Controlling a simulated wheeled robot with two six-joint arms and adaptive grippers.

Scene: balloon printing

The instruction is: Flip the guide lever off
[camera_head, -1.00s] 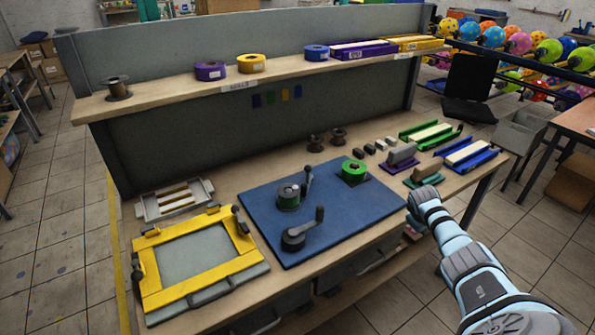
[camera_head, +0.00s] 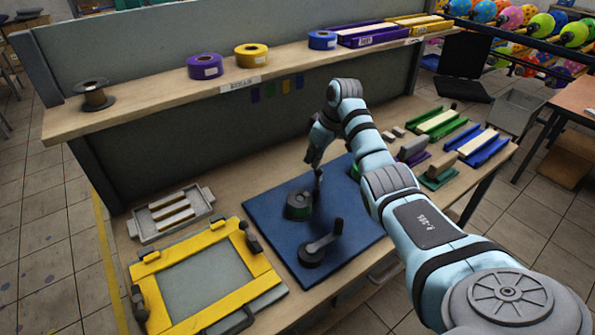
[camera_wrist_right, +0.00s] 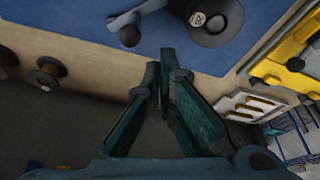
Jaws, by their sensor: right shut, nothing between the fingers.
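The blue mat (camera_head: 262,215) on the bench carries a dark round unit (camera_head: 299,204) with a lever standing up at its right side. Nearer the front is a second dark round unit with a crank-like lever (camera_head: 322,242) angled up to the right. I cannot tell which one is the guide lever. My right gripper (camera_head: 314,158) is shut and empty, above the back of the mat and just behind the first unit. In the wrist view its fingers (camera_wrist_right: 160,72) meet near the mat edge, with a round unit (camera_wrist_right: 214,20) beyond them. My left gripper is not in view.
A yellow frame (camera_head: 160,262) lies at the front left, with a grey slotted tray (camera_head: 149,226) behind it. A shelf (camera_head: 150,106) with tape rolls runs above the bench back. Coloured trays and stamps (camera_head: 440,122) stand at the right. In the wrist view, dark spools (camera_wrist_right: 45,75) sit at left.

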